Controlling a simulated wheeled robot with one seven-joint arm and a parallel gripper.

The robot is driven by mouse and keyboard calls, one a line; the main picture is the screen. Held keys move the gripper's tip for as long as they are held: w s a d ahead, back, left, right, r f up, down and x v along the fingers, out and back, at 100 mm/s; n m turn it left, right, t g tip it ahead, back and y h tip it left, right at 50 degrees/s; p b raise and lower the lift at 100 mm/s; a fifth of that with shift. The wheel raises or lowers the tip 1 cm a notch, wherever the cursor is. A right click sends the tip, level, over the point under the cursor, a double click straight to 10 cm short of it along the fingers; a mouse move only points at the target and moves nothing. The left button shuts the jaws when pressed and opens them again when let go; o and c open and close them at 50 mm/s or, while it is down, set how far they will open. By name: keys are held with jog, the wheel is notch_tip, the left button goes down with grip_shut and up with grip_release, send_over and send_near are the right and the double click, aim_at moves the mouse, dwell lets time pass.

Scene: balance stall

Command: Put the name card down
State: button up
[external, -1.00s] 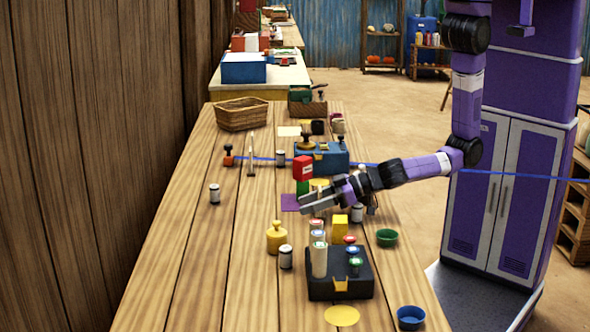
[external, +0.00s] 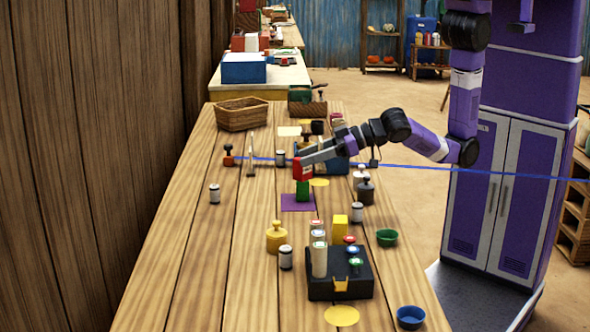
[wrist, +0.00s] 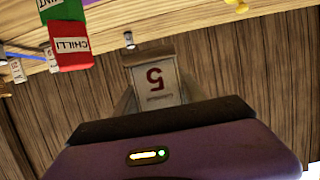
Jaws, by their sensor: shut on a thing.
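In the external view my gripper (external: 303,160) is raised over the table, by the top of the red CHILLI box (external: 300,173). I cannot make out the card there. The red box stands on a green box (external: 303,191) on a purple mat (external: 291,206); the red box also shows upside down in the wrist view (wrist: 71,47).
A black tray of jars (external: 340,288), a yellow weight (external: 277,238) and a yellow block (external: 340,228) stand nearer the camera. A blue box (external: 335,163) is behind. A wicker basket (external: 242,117) is at the far left. The table's left front is clear.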

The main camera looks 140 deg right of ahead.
jog(key=w+d+r+b, duration=0.1)
jog(key=w+d+r, duration=0.2)
jog(key=w+r, duration=0.3)
jog(key=w+d+n+t+y+b, duration=0.1)
jog(key=w+d+n+t+y, duration=0.2)
jog(key=w, duration=0.9)
jog(key=shift+n+y, duration=0.7)
jog(key=shift+y, duration=0.1)
jog(key=f, duration=1.3)
jog(key=a+f, duration=0.1)
jog(key=f, duration=0.5)
jog(key=shift+s+a+f, duration=0.1)
jog(key=shift+s+f, duration=0.1)
jog(key=shift+f, duration=0.2)
jog(key=shift+f, duration=0.15)
jog(key=o, duration=1.4)
